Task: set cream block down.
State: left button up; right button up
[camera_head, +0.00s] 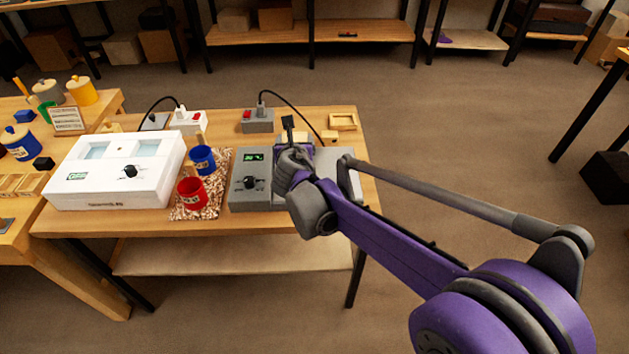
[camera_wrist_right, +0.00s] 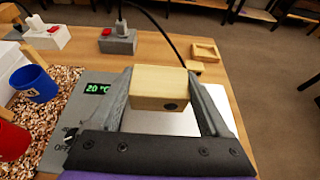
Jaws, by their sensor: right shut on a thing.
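The cream block (camera_wrist_right: 158,88) is a pale wooden piece with a dark round spot on its near face. My right gripper (camera_wrist_right: 160,98) is shut on it, one finger on each side. In the wrist view it is above the pale plate (camera_wrist_right: 148,121) of a grey device; I cannot tell whether they touch. The device has a knob and a green display reading about 20 °C. My left gripper is not in view.
Left of the device stand a red cup (camera_head: 191,194) and a blue cup (camera_head: 203,160) on a speckled mat (camera_head: 199,211), then a white box (camera_head: 95,190) with a knob. Behind are a socket block (camera_head: 258,122) with a black cable and a small wooden tray (camera_head: 343,122).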

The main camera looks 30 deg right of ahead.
jog(key=shift+s+a, duration=0.25)
jog(key=shift+s, duration=0.05)
jog(key=shift+s+f, duration=0.15)
jog(key=shift+f, duration=0.15)
notch_tip(320, 180, down, 6)
jog(key=shift+r+b, duration=0.2)
jog(key=shift+b, duration=0.4)
jog(key=shift+f+b, duration=0.35)
jog(key=shift+f, duration=1.6)
